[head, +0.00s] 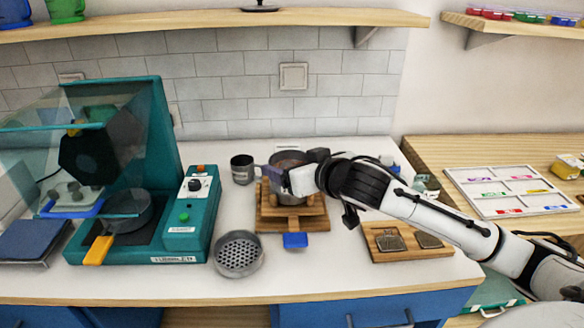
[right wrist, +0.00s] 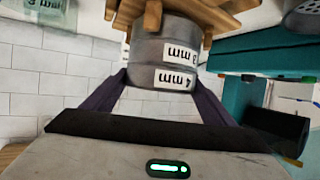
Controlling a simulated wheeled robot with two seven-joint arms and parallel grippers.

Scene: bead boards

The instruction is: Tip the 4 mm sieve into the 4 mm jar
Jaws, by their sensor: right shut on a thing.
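The 4 mm sieve (right wrist: 175,78) is a grey metal ring with a white label, upside down in the right wrist view. It is on top of a stack on a wooden stand; the stack also shows in the head view (head: 290,156). My right gripper (head: 284,179) is shut on this sieve, with its dark purple fingers at either side in the wrist view (right wrist: 160,95). A dark labelled jar (head: 242,169) stands just left of the stand; I cannot read its label for certain. My left gripper is in neither view.
The wooden stand (head: 292,222) has a blue handle (head: 295,240) in front. A perforated sieve (head: 239,253) lies at its front left. A teal tumbler machine (head: 200,225) fills the left. A wooden tray (head: 405,254) is at right under my arm. Small containers (head: 426,184) are partly hidden behind it.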

